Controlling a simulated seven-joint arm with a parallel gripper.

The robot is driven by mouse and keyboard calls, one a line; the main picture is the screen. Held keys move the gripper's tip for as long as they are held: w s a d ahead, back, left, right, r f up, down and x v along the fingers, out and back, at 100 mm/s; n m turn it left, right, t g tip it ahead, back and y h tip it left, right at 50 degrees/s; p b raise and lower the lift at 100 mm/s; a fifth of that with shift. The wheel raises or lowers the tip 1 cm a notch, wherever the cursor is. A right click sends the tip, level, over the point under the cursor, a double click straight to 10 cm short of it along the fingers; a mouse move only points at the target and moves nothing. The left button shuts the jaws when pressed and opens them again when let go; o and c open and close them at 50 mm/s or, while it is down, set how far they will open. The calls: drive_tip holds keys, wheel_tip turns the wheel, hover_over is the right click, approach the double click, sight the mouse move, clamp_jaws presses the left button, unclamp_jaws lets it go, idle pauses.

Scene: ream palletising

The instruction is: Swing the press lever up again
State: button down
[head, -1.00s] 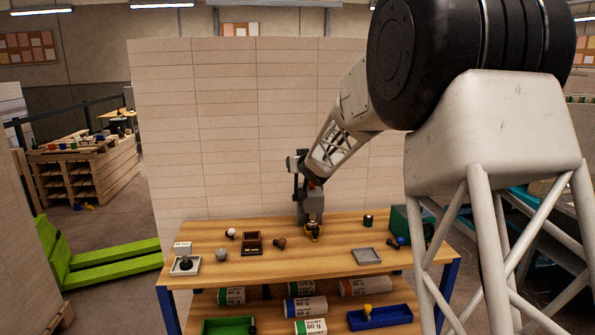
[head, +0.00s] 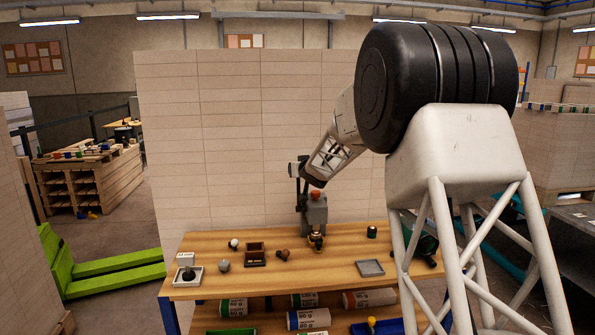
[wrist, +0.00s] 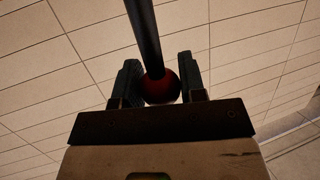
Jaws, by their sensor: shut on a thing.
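The press (head: 313,214) stands upright at the back of the wooden table in the head view, grey with a dark upright part and an orange-red piece on top. In the wrist view the press lever (wrist: 144,35) is a dark rod that ends in a dark red ball knob (wrist: 160,90). My gripper (wrist: 158,66) is shut on this knob, with one finger on each side. In the head view my arm's end is just above the press, and the fingers are too small there to make out.
The table (head: 215,245) also holds a dark brown box (head: 255,255), a grey tray (head: 370,268) and a white tray (head: 195,276) at the left.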

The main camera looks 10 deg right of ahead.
drive_tip(key=shift+w+d+f+g, duration=0.2)
drive_tip(key=shift+w+f+g, duration=0.3)
drive_tip(key=shift+w+f, duration=0.1)
drive_tip(key=shift+f, duration=0.05)
idle(0.3)
drive_tip(key=c, duration=1)
unclamp_jaws()
drive_tip(key=shift+d, duration=0.1)
drive_tip(key=shift+o, duration=1.4)
drive_tip(key=shift+r, duration=0.2)
drive_tip(key=shift+r, duration=0.1)
drive_tip(key=shift+s+r, duration=0.25)
drive_tip(key=shift+s, duration=0.2)
drive_tip(key=v, duration=0.6)
drive_tip(key=shift+s, duration=0.35)
